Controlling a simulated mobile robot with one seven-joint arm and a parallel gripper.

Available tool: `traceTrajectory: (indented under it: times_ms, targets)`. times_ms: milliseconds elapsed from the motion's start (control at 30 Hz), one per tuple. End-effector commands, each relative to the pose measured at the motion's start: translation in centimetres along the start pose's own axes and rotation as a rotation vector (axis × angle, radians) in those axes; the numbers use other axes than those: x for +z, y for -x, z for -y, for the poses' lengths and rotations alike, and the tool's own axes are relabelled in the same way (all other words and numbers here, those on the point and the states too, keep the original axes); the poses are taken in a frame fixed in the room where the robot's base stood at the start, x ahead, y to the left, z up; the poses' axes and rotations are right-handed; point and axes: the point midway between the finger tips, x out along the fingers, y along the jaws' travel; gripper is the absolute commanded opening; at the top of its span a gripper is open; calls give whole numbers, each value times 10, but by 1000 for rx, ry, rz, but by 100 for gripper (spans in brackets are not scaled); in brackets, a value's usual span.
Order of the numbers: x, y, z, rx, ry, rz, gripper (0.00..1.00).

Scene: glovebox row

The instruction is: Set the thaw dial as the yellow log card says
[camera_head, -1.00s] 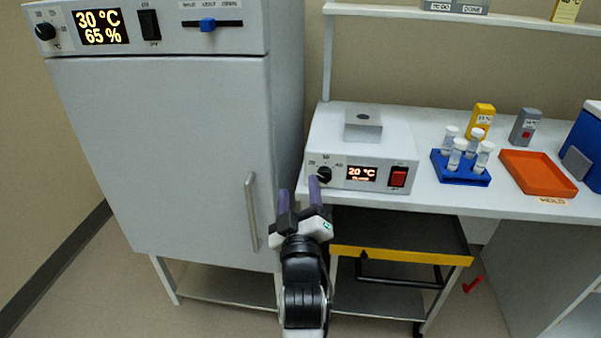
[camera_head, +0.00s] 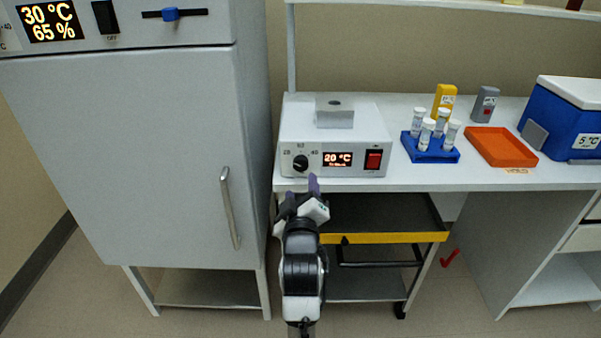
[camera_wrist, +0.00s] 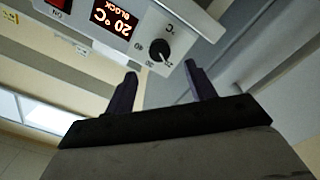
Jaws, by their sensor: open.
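The thaw dial is a black round knob (camera_head: 300,163) on the front of a white block heater (camera_head: 350,172). The scale has 20 at left and 40 at right; the top number is hard to read. Its display (camera_head: 338,159) reads 20 °C. The knob also shows in the wrist view (camera_wrist: 160,49), just beyond my fingertips. My gripper (camera_head: 302,190) is open and empty, below and in front of the knob, apart from it; its dark purple fingers also show in the wrist view (camera_wrist: 160,72). No yellow log card is readable now.
A red switch (camera_head: 374,160) sits right of the display. On the bench are a blue tube rack (camera_head: 430,154), an orange tray (camera_head: 500,147), a yellow labelled block (camera_head: 445,97) and a blue cooler (camera_head: 560,120). A tall incubator (camera_head: 130,150) with a handle stands close at left.

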Motion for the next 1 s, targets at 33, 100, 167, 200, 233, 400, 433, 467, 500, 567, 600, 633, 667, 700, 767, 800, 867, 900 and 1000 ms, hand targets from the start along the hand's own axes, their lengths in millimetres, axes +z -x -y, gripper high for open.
traceTrajectory:
  times_ms: [33,100,167,200,233,400,433,467,500,567,600,633,667,700,767,800,867,900,1000]
  targets:
    - [-4,-12,-4,1,2,-1,55]
    - [-4,-28,-4,0,1,-1,55]
    - [-4,-40,-3,0,0,-1,55]
    - [-4,-47,-3,-1,1,-1,55]
    - [-4,-52,-3,0,1,-1,55]
    - [-3,-73,-2,0,0,-2,55]
    - [-3,-76,-2,1,0,-2,55]
    - [-3,-78,-2,1,0,-2,55]
    - [-2,-80,-1,0,0,-1,55]
    - [-2,-82,-1,0,0,-1,55]
    - [-2,-82,-1,0,0,-1,55]
    - [-2,-82,-1,0,0,-1,55]
    - [-2,-82,-1,0,0,-2,55]
    - [-2,-82,-1,0,0,-2,55]
    - [-2,-82,-1,0,0,-2,55]
    - [-2,-82,-1,0,0,-2,55]
    - [-2,-82,-1,0,0,-2,51]
    - [-2,-82,-1,0,0,-2,46]
    - [-2,-82,-1,0,0,-2,33]
